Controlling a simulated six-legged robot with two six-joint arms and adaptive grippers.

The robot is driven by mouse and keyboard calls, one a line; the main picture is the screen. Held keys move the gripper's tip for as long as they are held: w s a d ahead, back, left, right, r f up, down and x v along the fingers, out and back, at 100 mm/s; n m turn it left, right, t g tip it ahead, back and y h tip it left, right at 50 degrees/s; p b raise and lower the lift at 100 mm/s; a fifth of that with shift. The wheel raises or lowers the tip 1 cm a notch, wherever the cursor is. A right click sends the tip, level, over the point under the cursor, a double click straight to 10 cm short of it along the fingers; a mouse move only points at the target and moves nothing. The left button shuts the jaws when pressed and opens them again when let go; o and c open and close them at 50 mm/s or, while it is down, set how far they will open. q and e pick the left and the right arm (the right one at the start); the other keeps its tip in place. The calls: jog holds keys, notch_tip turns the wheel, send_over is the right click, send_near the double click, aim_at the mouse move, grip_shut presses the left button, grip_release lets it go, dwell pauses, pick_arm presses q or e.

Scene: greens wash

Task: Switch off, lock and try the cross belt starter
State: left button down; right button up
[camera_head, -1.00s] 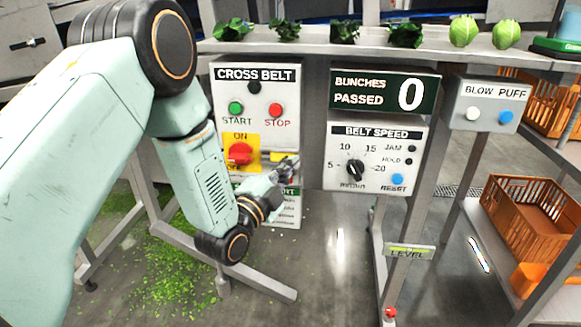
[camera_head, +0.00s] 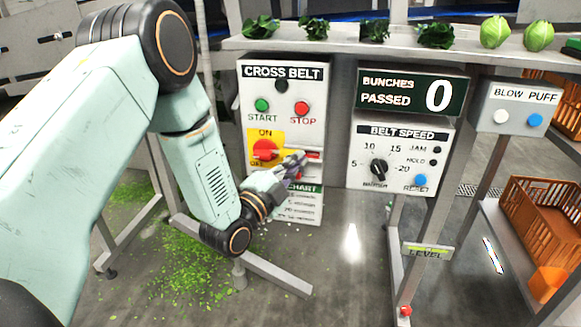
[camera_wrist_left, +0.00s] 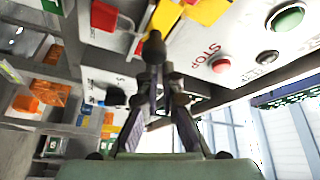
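The cross belt starter (camera_head: 282,90) is a grey box with a green start button (camera_head: 262,105) and a red stop button (camera_head: 302,108). Its red rotary switch (camera_head: 265,150) sits on a yellow plate with ON above and OFF at lower left; I cannot tell its setting. My left gripper (camera_head: 297,160) is in front of the box, right of the switch, beside small red parts (camera_head: 313,155). In the left wrist view its fingers (camera_wrist_left: 160,75) converge near a dark knob-like tip (camera_wrist_left: 153,45); grip is unclear. A red block (camera_wrist_left: 105,15) shows there too. My right gripper is out of view.
A belt speed panel (camera_head: 400,150) and counter (camera_head: 410,95) stand to the right, then a blow puff box (camera_head: 515,108). A chart (camera_head: 300,205) hangs under the starter. Greens line the shelf (camera_head: 350,45) above. Orange crates (camera_head: 545,215) stand at right.

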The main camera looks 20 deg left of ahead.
pick_arm(q)
jog(key=v, duration=1.2)
jog(key=shift+a, duration=0.1)
